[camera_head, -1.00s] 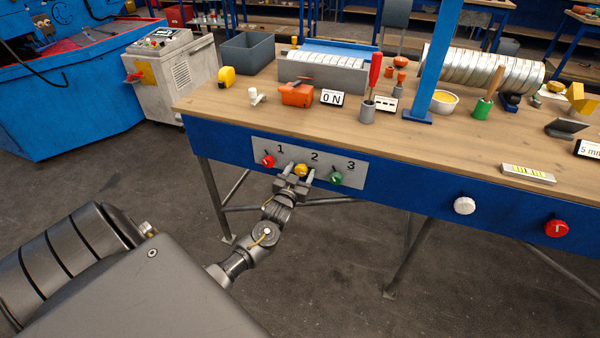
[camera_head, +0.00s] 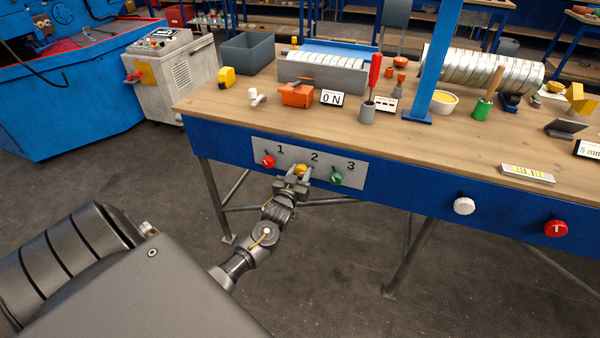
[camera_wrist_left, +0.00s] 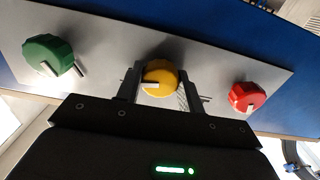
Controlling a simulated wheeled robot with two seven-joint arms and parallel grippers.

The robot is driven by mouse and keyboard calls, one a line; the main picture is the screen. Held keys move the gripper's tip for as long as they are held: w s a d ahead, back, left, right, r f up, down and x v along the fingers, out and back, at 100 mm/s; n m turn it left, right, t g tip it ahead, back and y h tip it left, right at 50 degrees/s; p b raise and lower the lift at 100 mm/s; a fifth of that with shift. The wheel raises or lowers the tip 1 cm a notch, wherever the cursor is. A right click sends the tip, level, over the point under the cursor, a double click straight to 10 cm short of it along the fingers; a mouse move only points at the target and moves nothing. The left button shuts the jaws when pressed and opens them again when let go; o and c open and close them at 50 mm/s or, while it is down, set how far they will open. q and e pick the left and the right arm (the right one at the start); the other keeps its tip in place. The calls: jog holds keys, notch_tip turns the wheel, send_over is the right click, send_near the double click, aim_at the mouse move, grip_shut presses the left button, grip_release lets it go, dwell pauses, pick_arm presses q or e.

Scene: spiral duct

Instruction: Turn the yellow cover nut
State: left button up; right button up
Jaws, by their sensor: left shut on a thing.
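The yellow cover nut (camera_head: 301,169) is the middle one of three coloured nuts on the grey plate (camera_head: 258,149) at the bench front, under the number 2. My left gripper (camera_head: 297,176) is shut on it, one finger on each side. The left wrist view also shows the yellow nut (camera_wrist_left: 160,78) between the two fingers (camera_wrist_left: 158,88), with a pale mark on its face. Part of the nut is hidden behind the gripper. My right gripper is in neither view.
A red nut (camera_head: 268,161) under 1 and a green nut (camera_head: 335,179) under 3 flank the yellow one closely. A white knob (camera_head: 464,206) and a red knob (camera_head: 556,228) sit further right on the blue bench front. The floor below is clear.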

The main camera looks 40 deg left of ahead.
pick_arm(q)
jog(key=n+p, duration=0.1)
jog(key=n, duration=0.4)
jog(key=shift+n, duration=0.3)
jog(key=n+p, duration=0.1)
jog(key=n, duration=0.4)
jog(key=n+p, duration=0.2)
jog(key=n, duration=0.4)
jog(key=shift+n, duration=0.4)
jog(key=shift+n+p, duration=0.3)
jog(key=shift+n, duration=0.5)
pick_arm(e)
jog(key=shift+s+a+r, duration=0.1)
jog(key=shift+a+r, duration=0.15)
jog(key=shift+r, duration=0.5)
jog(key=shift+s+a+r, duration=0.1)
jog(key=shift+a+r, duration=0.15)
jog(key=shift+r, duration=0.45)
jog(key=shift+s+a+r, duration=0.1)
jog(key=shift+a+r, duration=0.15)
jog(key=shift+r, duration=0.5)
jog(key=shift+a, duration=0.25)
pick_arm(q)
jog(key=o, duration=1)
